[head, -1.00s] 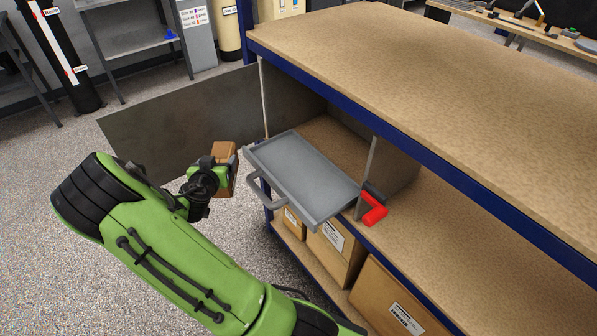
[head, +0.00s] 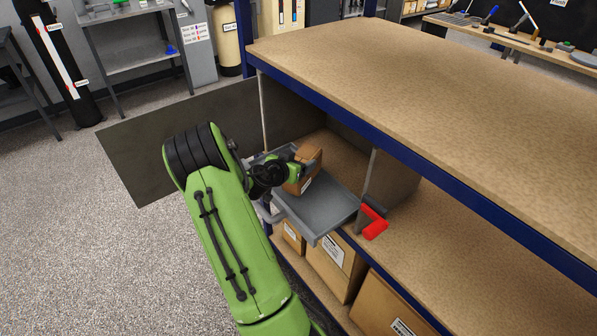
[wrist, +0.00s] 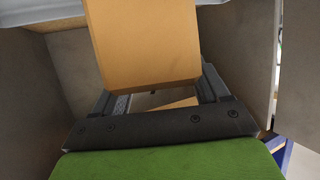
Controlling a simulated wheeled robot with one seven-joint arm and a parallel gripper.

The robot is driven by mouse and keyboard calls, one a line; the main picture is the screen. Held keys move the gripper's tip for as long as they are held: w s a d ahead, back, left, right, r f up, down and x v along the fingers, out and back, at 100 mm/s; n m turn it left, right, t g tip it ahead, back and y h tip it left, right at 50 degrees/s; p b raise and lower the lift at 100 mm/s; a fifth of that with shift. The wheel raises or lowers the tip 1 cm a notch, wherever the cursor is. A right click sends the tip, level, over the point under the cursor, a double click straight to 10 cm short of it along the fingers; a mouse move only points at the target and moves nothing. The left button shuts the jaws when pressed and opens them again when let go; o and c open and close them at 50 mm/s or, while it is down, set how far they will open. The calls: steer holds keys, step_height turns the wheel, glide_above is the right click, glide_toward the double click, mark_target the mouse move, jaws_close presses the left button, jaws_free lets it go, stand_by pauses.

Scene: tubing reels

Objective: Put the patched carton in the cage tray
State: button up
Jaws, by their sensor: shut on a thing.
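A small brown carton (head: 306,172) with a white label is held by my gripper (head: 291,172), which is shut on it. In the wrist view the carton (wrist: 143,45) fills the space beyond the gripper (wrist: 155,95). The carton is over the grey tray (head: 322,207), which sticks out of an open compartment under the bench top. I cannot tell whether the carton touches the tray floor. My gripper and wrist hide the tray's left part and most of its handle.
An open grey door panel (head: 150,140) stands left of the compartment. A red handle (head: 374,224) sits at the compartment's right wall. Larger cartons (head: 335,259) fill the shelf below. The bench top (head: 420,110) is clear. Open floor lies at the left.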

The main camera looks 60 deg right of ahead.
step_height(320, 180, down, 2)
steer(key=shift+f, duration=0.25)
steer(key=shift+r, duration=0.1)
steer(key=shift+b, duration=0.3)
steer(key=o, duration=1.4)
steer(key=shift+f, duration=0.25)
steer(key=shift+c, duration=0.2)
steer(key=o, duration=0.5)
steer(key=shift+r, duration=0.1)
steer(key=shift+c, duration=0.2)
